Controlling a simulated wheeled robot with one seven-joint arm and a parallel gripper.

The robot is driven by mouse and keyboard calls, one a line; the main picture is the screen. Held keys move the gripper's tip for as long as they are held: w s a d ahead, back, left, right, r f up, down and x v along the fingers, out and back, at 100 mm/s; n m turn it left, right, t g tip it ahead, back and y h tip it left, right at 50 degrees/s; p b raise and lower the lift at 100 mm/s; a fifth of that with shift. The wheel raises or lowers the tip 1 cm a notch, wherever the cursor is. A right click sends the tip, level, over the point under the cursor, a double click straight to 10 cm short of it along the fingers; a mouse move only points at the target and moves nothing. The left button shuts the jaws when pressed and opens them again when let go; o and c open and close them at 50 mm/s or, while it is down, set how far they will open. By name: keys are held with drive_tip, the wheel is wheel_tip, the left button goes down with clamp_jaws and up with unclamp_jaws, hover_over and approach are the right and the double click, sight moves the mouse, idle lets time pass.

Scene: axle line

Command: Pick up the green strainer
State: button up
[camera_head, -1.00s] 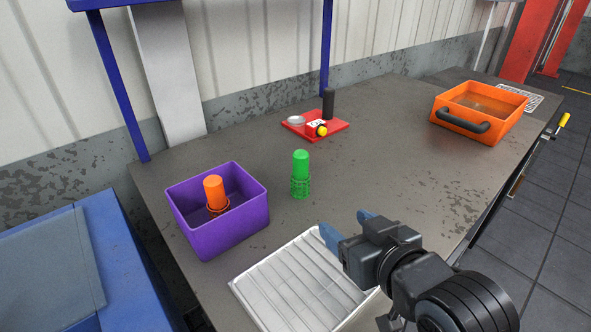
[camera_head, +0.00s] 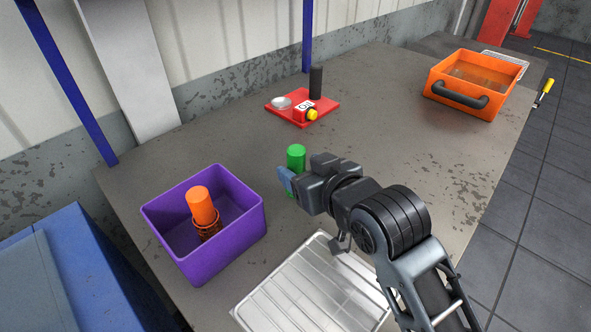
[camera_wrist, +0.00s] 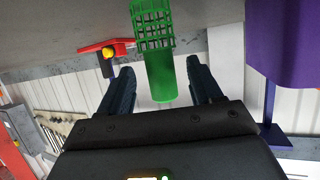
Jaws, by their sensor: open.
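The green strainer (camera_head: 296,156) stands upright on the grey table, with a solid cylindrical top and a mesh lower part. In the head view my gripper (camera_head: 286,182) is in front of it and hides most of its lower part. In the wrist view the strainer (camera_wrist: 157,60) appears upside down, its solid end between my two blue fingers (camera_wrist: 163,88). The fingers are open, with a visible gap on each side of the strainer.
A purple bin (camera_head: 250,222) holding an orange strainer (camera_head: 201,206) stands at left. A white ribbed tray (camera_head: 318,285) lies at the front. A red plate (camera_head: 290,116) with a black post and yellow button is behind. An orange crate (camera_head: 462,98) is at back right.

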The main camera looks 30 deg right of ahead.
sight(301, 168)
drive_tip(key=x, duration=0.3)
drive_tip(key=shift+w+f, duration=0.1)
drive_tip(key=c, duration=1.1)
